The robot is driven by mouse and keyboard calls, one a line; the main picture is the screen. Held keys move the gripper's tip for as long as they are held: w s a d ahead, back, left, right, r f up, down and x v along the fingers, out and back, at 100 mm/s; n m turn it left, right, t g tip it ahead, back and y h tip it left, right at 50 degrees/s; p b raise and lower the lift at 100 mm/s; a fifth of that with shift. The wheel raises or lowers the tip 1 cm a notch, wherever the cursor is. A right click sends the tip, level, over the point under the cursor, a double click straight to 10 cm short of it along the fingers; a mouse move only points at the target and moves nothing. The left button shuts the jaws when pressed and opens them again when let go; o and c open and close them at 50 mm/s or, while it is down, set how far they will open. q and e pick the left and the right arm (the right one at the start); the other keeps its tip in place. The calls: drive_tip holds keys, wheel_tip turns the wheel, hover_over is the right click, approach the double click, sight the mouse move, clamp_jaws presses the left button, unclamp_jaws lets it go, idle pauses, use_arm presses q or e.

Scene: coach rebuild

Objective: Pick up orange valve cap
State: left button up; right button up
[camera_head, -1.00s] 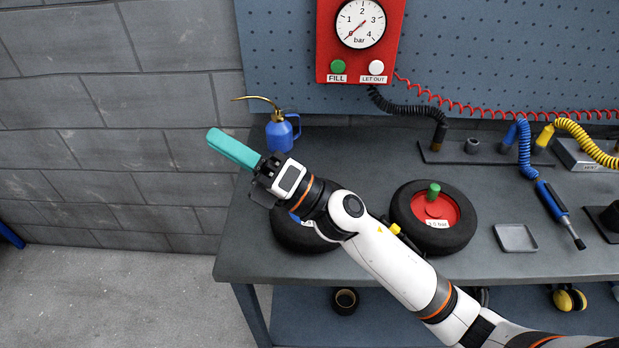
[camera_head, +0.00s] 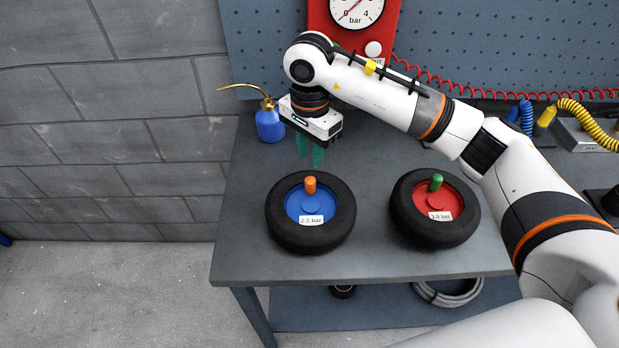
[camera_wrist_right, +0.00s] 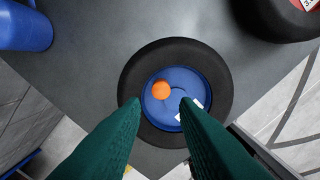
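In the right wrist view the cap (camera_wrist_right: 162,90) shows from above, ahead of and between the two green fingers. My right gripper (camera_head: 310,162) points down above the bench, behind the left wheel and apart from the cap. Its fingers are open with nothing between them, as the right wrist view (camera_wrist_right: 160,101) shows. My left gripper is not in view.
A second wheel (camera_head: 405,225) with a red hub and a green cap (camera_head: 436,182) lies to the right. A blue oil can (camera_head: 270,125) stands close left of my right gripper. The red gauge panel (camera_head: 320,14) hangs behind. The bench (camera_head: 375,262) is bare in front of the wheels.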

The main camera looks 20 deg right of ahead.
sight(309, 180)
wheel_tip(309, 180, down, 3)
drive_tip(key=shift+f+p, duration=0.2)
drive_tip(key=shift+p, duration=0.2)
drive_tip(key=shift+s+f+p, duration=0.1)
drive_tip(key=shift+f+p, duration=0.35)
drive_tip(key=shift+f, duration=0.1)
wheel_tip(309, 180, down, 4)
drive_tip(key=shift+r+p, duration=0.15)
drive_tip(key=shift+p, duration=0.65)
drive_tip(key=shift+a+f, duration=0.1)
drive_tip(key=shift+f, duration=0.2)
drive_tip(key=c, duration=0.4)
